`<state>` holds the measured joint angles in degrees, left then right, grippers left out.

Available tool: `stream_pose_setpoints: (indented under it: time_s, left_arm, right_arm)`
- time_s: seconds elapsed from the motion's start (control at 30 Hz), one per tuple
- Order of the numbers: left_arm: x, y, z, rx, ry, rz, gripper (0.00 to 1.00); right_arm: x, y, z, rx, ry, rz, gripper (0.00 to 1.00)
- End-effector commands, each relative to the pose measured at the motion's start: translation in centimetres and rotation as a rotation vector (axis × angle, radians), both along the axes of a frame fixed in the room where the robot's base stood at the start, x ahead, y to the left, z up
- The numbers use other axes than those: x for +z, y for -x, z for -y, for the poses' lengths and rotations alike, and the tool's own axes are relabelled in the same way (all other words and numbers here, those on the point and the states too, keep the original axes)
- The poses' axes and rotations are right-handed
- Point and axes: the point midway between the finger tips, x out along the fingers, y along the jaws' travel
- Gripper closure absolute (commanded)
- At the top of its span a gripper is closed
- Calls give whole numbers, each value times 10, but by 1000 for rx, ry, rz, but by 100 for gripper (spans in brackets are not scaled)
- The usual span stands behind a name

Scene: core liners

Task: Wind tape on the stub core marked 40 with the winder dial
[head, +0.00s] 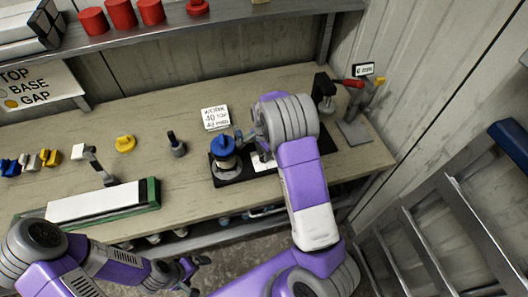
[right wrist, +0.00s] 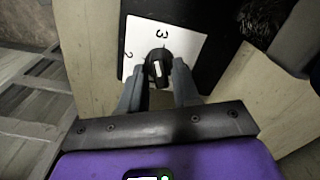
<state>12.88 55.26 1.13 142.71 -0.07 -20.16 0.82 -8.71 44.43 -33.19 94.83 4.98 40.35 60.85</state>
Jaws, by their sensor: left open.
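The winder dial is a black knob (right wrist: 158,67) with a white mark, on a white card (right wrist: 185,50) numbered 2 and 3 in the right wrist view. My right gripper (right wrist: 159,80) has one finger on each side of the knob; whether they press on it is unclear. In the head view my right gripper (head: 266,152) partly hides the dial card (head: 263,162). A blue-topped core (head: 223,150) stands upright on the black base (head: 230,180), left of the dial. A white sign (head: 215,117) behind shows 40. My left gripper (head: 192,274) is open and empty, low before the bench.
A black stand with a red handle (head: 352,83) is at the bench's right end. Red cups (head: 122,13) stand on the shelf above.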

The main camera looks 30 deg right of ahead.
Motion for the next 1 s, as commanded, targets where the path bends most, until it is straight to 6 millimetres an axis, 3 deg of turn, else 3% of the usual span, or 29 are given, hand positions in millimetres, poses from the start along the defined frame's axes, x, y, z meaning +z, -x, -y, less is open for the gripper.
stream_pose_setpoints:
  time_s: [0.37,0.8,1.0]
  left_arm:
    - [0,0,0,0,0,0,0]
    - [6,0,0,0,0,0,0]
    - [7,0,0,0,0,0,0]
  right_arm:
    - [3,0,0,1,0,1,57]
    - [67,-1,0,1,-1,3,57]
    - [76,0,0,1,0,0,57]
